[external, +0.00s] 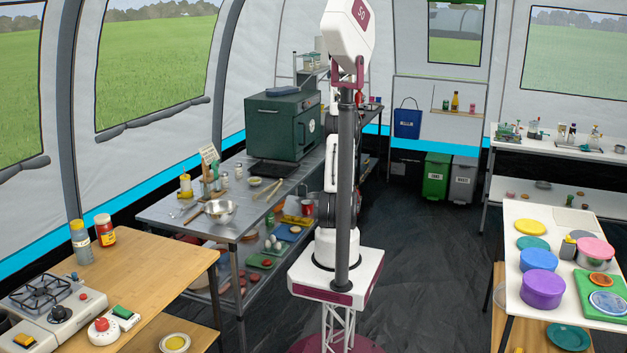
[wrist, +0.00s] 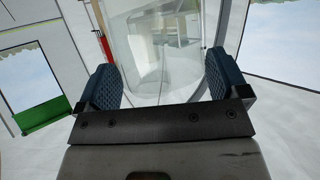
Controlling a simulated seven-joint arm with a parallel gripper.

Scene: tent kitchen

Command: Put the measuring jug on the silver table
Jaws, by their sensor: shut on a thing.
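A clear, see-through jug (wrist: 163,50) fills the space between the two dark blue fingers of my gripper (wrist: 162,78) in the wrist view. My gripper is shut on it, with one finger on each side. Its handle and base cannot be made out. The silver table (external: 254,214) is the long metal-topped table left of my arm in the external view. My gripper and the jug cannot be made out in the external view, where my upright arm and the dark post block part of the scene.
On the silver table stand a metal bowl (external: 221,211), tongs, small bottles and a green oven (external: 283,124). Bare metal shows near its front edge. A wooden table with a stove (external: 45,297) is at left. A white table with coloured pots (external: 542,289) is at right.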

